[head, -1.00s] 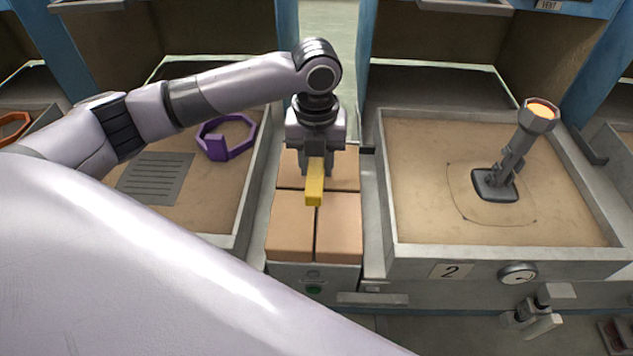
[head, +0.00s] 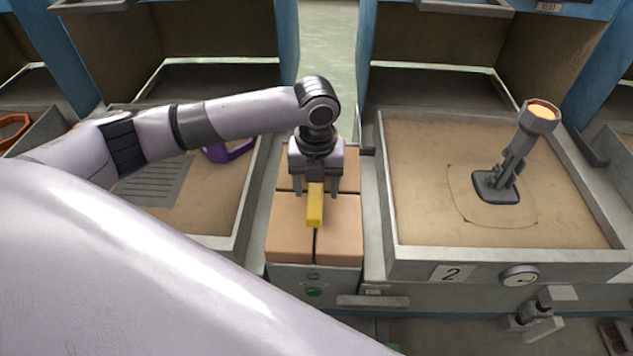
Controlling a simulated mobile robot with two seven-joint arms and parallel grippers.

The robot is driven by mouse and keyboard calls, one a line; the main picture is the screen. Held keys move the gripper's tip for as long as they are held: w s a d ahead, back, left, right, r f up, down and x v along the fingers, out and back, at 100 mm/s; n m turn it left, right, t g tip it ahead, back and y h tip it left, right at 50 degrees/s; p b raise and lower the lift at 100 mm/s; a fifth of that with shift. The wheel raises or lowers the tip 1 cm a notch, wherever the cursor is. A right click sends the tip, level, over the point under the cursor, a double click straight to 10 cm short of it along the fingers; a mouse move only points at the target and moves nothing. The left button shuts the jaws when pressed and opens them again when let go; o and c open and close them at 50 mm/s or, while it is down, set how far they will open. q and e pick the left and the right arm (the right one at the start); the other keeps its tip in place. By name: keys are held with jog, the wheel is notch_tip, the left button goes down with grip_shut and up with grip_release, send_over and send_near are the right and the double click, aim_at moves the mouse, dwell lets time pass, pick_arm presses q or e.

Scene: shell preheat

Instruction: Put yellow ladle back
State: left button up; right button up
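The yellow ladle (head: 315,207) shows only as a short yellow bar, pointing toward me over the tan blocks. The rest of it is hidden behind my gripper, and I cannot tell whether it rests on the blocks. My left gripper (head: 316,190) points down over it, one finger on each side. A gap shows between each finger and the bar, so the gripper looks open around it. My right gripper is not in view.
The tan blocks (head: 290,228) fill a narrow bay between two sand trays. The right tray (head: 430,256) holds a grey stand with a glowing orange cup (head: 541,112). The left tray holds a purple ring (head: 228,151) and a grey slotted plate (head: 152,183), partly behind my arm.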

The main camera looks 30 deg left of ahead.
pick_arm(q)
jog(key=shift+r, duration=0.1)
notch_tip(320, 180, up, 12)
jog(key=p, duration=0.1)
dwell(0.5)
jog(key=shift+s, duration=0.15)
